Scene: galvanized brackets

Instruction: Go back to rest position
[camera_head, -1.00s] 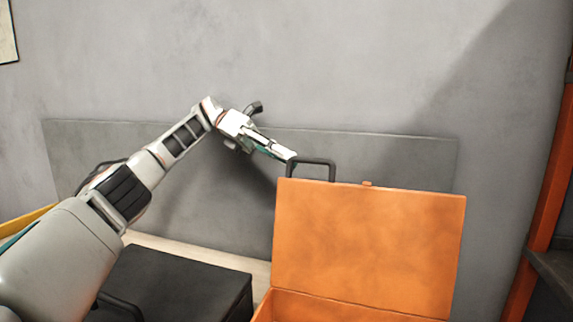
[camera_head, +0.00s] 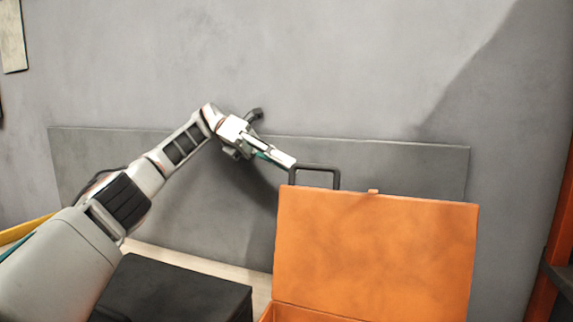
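My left arm reaches in from the left, and my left gripper (camera_head: 278,158) is at the upper left corner of an orange case's raised lid. Its fingers point right and down, near the lid's black handle (camera_head: 318,168). I cannot tell whether they touch the handle or whether they are open or shut. The orange case (camera_head: 375,250) stands open with its lid upright; only a sliver of its inside shows at the bottom edge. My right gripper is not in view.
A black case (camera_head: 180,290) lies left of the orange case on a pale tabletop (camera_head: 200,262). A grey panel (camera_head: 400,168) stands against the wall behind. An orange upright post (camera_head: 552,255) is at the right edge. The air above the lid is clear.

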